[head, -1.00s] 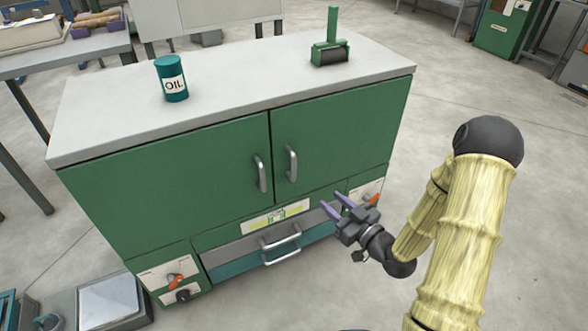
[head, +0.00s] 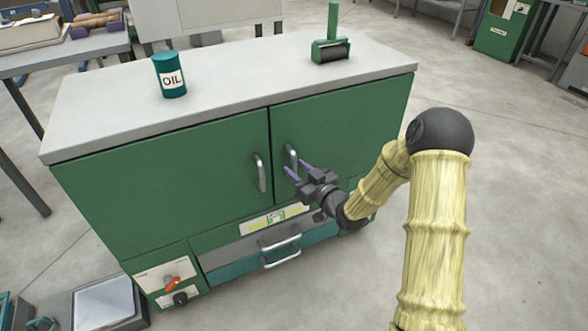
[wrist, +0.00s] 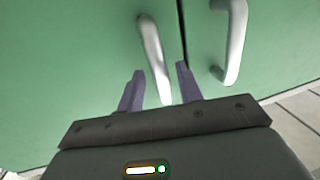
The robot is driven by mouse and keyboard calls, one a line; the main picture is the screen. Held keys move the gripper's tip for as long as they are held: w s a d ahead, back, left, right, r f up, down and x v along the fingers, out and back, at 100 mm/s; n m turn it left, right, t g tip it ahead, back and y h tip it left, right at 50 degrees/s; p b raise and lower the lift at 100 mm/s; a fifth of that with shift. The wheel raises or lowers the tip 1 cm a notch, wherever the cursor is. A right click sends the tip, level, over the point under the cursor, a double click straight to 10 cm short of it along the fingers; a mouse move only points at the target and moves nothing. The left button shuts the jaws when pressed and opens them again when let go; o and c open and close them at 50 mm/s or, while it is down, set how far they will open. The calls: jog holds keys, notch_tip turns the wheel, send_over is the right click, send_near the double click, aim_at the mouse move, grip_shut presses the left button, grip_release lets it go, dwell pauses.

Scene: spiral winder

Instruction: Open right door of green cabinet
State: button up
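The green cabinet (head: 160,185) has two doors side by side. The right door (head: 345,130) is closed, with a vertical silver handle (head: 291,157) near the middle seam. The left door's handle (head: 261,172) is just left of it. My gripper (head: 297,169) is open at the lower part of the right door's handle, its purple fingers pointing at the door. In the wrist view, my gripper (wrist: 160,80) has one handle (wrist: 152,50) between its fingertips in the picture, with space on both sides. The other handle (wrist: 236,40) lies outside the fingers. Whether a finger touches is unclear.
An oil can (head: 169,76) and a green roller tool (head: 330,50) stand on the grey cabinet top (head: 235,75). Drawers with silver handles (head: 281,256) are below the doors. Floor at right is clear.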

jog(key=shift+x, duration=1.05)
grip_shut()
jog(key=shift+s, duration=0.15)
